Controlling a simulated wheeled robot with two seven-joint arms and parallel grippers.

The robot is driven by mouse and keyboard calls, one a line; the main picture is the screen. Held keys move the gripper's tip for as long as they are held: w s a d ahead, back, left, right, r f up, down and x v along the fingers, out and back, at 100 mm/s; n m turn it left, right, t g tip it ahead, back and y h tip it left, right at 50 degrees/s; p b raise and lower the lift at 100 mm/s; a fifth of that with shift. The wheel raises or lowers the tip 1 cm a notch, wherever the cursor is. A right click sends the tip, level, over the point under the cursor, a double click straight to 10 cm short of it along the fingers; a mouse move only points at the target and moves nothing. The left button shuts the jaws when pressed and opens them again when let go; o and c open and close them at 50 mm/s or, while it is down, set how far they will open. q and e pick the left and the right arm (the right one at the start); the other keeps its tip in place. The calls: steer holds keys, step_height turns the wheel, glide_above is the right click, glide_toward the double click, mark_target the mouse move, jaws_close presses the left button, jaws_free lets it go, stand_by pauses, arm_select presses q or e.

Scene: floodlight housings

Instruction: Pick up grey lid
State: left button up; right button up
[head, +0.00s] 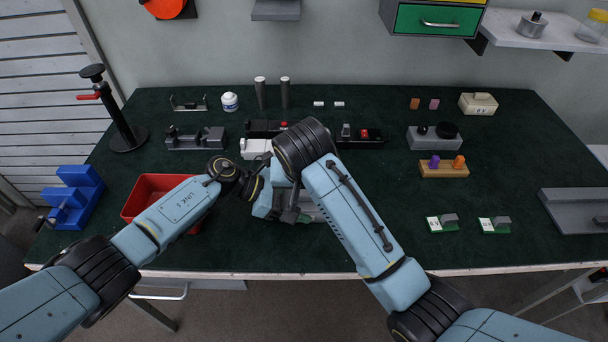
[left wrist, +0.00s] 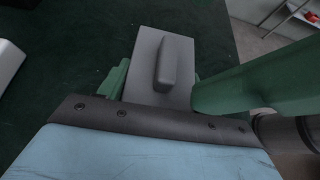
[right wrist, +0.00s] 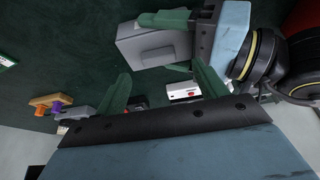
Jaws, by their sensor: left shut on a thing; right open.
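The grey lid (left wrist: 150,75) is a flat plate with a raised ridge handle. In the left wrist view it lies between the green fingers of my left gripper (left wrist: 152,78), which is shut on it. The right wrist view also shows the lid (right wrist: 150,47) between those fingers. In the head view the left gripper (head: 290,210) is near the table's front middle, and the lid is mostly hidden. I cannot tell whether anything is under the lid. My right gripper (right wrist: 161,75) is open and empty, close to the left one; in the head view its own arm largely hides it.
A red bin (head: 150,188) stands left, partly behind my left arm. A blue stepped holder (head: 75,195) is at the far left. Grey and black fixtures (head: 195,138) line the back. Small green-based parts (head: 442,224) lie at the right front, with bare table around them.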

steer(key=v, duration=0.6)
steer(key=shift+r, duration=0.3)
steer(key=shift+s+d+r, duration=0.1)
steer(key=shift+s+r, duration=0.15)
steer(key=shift+r, duration=0.05)
steer(key=shift+c, duration=0.4)
steer(key=shift+r, duration=0.2)
steer(key=shift+c, duration=1.3)
steer(key=shift+w+r, duration=0.15)
steer(key=shift+c, duration=0.4)
glide_above(304, 196)
steer(key=s, duration=0.1)
step_height(304, 196, down, 6)
steer(key=shift+s+f, duration=0.1)
steer(key=shift+f, duration=0.1)
steer(key=shift+s+x, duration=0.15)
steer(key=shift+x, duration=1.15)
steer(key=shift+s+x, duration=0.15)
steer(key=shift+x, duration=1.15)
